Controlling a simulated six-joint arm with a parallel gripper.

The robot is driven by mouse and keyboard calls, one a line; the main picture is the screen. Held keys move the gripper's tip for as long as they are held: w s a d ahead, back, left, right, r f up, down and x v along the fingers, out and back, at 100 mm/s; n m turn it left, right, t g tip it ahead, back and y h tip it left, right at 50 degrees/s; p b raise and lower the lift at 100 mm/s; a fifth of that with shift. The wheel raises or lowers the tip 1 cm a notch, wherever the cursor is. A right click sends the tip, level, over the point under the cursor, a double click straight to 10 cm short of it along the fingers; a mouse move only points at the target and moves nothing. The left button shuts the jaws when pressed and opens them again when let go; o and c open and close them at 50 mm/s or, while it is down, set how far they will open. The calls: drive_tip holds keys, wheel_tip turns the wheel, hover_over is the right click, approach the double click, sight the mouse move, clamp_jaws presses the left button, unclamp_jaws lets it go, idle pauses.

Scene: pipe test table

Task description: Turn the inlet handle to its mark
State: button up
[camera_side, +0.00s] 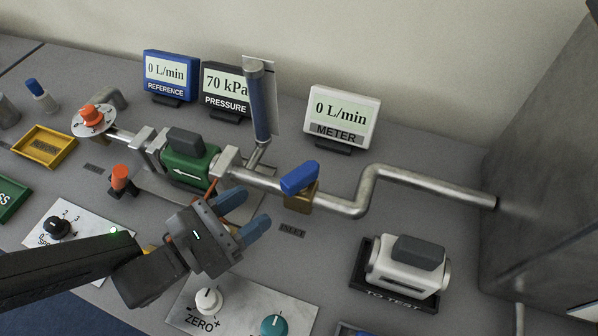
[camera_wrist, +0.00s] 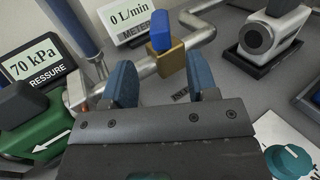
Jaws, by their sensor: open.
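The inlet handle (camera_side: 299,178) is a blue lever on a brass valve body (camera_side: 303,196) on the grey pipe. An INLET label (camera_side: 292,231) lies on the table below it. In the wrist view the blue handle (camera_wrist: 161,32) stands above the brass body (camera_wrist: 171,60), beyond my fingertips. My gripper (camera_side: 244,220) is open and empty, left of and in front of the valve, apart from the handle. In the wrist view its two blue fingers (camera_wrist: 162,84) are spread, and the right one partly covers the INLET label. I cannot make out the handle's mark.
A white meter (camera_side: 408,265) rests in a TO TEST tray (camera_side: 371,296) at right. A knob panel (camera_side: 245,311) lies in front. The METER display (camera_side: 342,117) reads 0 L/min.

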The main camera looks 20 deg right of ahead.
sight(316, 162)
drive_tip(key=x, duration=1)
drive_tip(key=shift+d, duration=0.1)
drive_tip(key=shift+c, duration=0.3)
drive_tip(key=c, duration=0.9)
drive_tip(key=shift+o, duration=0.2)
drive_tip(key=shift+s+n+t, duration=0.1)
drive_tip(key=shift+n+t, duration=0.2)
drive_tip(key=shift+t, duration=0.2)
drive_tip(key=shift+n+t+y, duration=0.4)
drive_tip(key=shift+t, duration=0.2)
